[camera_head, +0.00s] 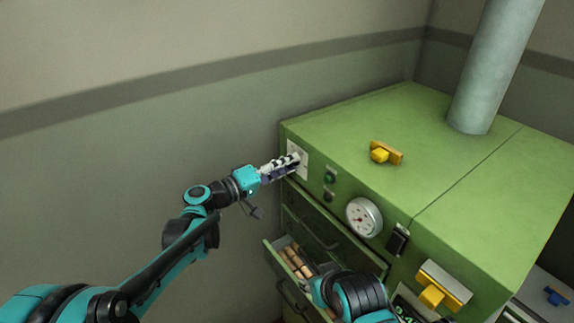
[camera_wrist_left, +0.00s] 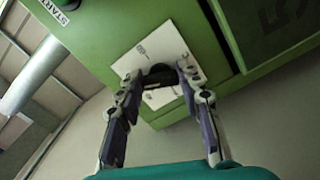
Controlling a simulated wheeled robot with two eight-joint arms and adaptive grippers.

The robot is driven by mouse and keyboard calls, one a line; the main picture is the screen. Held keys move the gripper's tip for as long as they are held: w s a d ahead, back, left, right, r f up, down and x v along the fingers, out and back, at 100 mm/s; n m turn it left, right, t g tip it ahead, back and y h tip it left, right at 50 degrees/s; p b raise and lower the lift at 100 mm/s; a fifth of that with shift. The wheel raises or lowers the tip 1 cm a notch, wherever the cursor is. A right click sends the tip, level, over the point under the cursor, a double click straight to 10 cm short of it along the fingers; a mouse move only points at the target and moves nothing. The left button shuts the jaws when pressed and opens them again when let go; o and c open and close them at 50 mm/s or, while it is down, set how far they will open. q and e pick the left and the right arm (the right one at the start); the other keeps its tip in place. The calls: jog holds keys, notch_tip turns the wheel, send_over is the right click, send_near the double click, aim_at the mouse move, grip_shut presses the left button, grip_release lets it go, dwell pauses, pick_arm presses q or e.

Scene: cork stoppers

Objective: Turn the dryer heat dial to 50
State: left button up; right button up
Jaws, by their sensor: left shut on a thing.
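The heat dial is a dark knob (camera_wrist_left: 160,72) on a white plate (camera_wrist_left: 182,48) with small print, too small to read. The plate (camera_head: 304,158) also shows at the upper left of the green dryer's front (camera_head: 352,178). My left gripper (camera_head: 294,162) reaches it from the left. In the left wrist view its fingers (camera_wrist_left: 157,77) stand on both sides of the knob and are shut on it. The dial's pointer and number are hidden or too small to tell. Part of my right arm shows at the bottom middle; no fingers of it show.
An open drawer (camera_head: 272,256) with cork stoppers (camera_head: 295,264) sticks out below the dial. A round gauge (camera_head: 363,217), a green button (camera_head: 330,178) and a black switch (camera_head: 397,241) lie to the right. Yellow handles (camera_head: 382,153) (camera_head: 437,290) stand out. The wall side at left is clear.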

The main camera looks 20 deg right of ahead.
pick_arm(q)
jog(key=shift+f+m, duration=0.1)
jog(key=shift+m, duration=0.5)
jog(key=o, duration=1.2)
jog(key=shift+c, duration=0.2)
jog(key=v, duration=1.2)
